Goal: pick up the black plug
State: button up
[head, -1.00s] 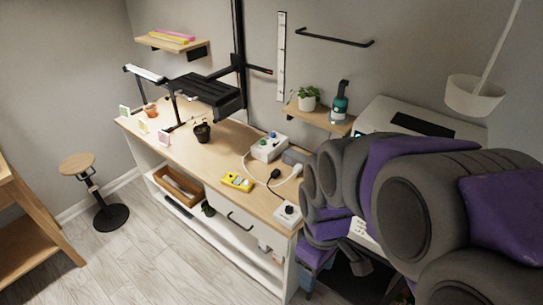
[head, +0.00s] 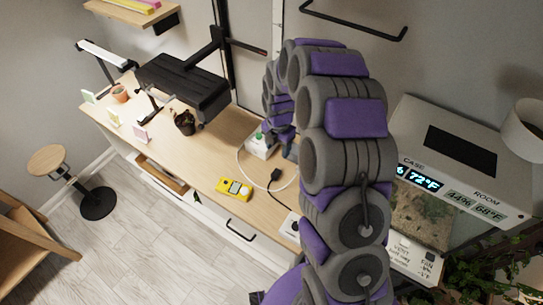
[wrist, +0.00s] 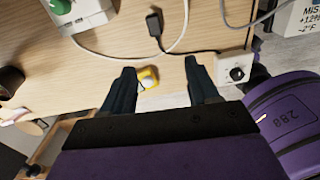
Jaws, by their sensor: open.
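The black plug (head: 275,175) lies on the wooden desk, joined to a cable, right of the yellow meter. In the wrist view the black plug (wrist: 154,24) is at the top centre, beyond my fingertips and apart from them. My gripper (wrist: 160,75) is open and empty, its two dark fingers spread over the desk's front edge. In the head view my purple and grey arm reaches over the desk, and its end is partly hidden behind the arm links.
A yellow meter (head: 234,188) lies near the desk's front edge. A white box with a green knob (head: 262,142) stands behind the plug. A white cable (wrist: 125,53) loops around the plug. A white dial box (wrist: 236,68) sits right. A dark pot (head: 185,123) stands left.

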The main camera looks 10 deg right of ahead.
jog(key=w, duration=0.1)
jog(key=b, duration=0.1)
send_over(276, 173)
jog(key=shift+n, duration=0.3)
notch_tip(276, 173, down, 12)
jog(key=shift+d+r, duration=0.15)
jog(key=shift+r, duration=0.1)
jog(key=shift+a+f+b, duration=0.2)
jog(key=shift+f+b, duration=0.45)
jog(key=shift+f, duration=2.65)
grip_shut()
jog(key=shift+r, duration=0.1)
